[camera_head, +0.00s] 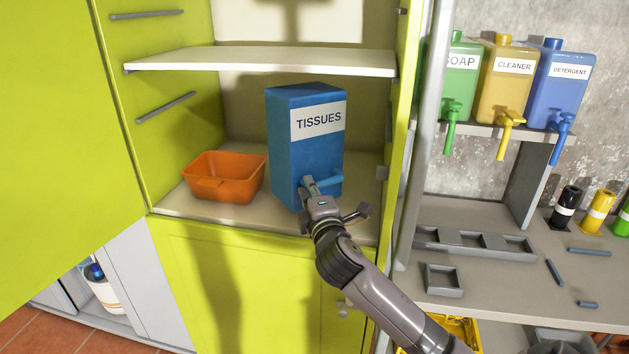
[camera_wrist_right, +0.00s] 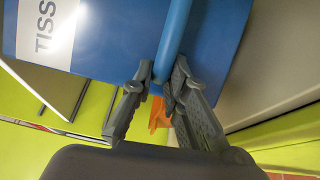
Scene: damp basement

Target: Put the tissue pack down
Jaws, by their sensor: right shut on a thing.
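The tissue pack (camera_head: 290,150) is a tall blue box with a white label reading TISSUES and a blue bar handle low on its front. It is upright inside the green cabinet, at the shelf (camera_head: 240,215); I cannot tell whether its base touches the shelf. My right gripper (camera_head: 310,187) is shut on the handle from the front. In the right wrist view the pack (camera_wrist_right: 125,35) fills the top, and the fingers (camera_wrist_right: 160,88) close around the bar. The pack's lower front is partly hidden by my gripper. My left gripper is not in view.
An orange bin (camera_head: 222,180) stands on the same shelf, left of the pack. A white upper shelf (camera_head: 260,62) is above. The open green door (camera_head: 60,130) is at left. At right, a grey bench (camera_head: 480,270) holds trays, and dispensers (camera_head: 500,80) stand above it.

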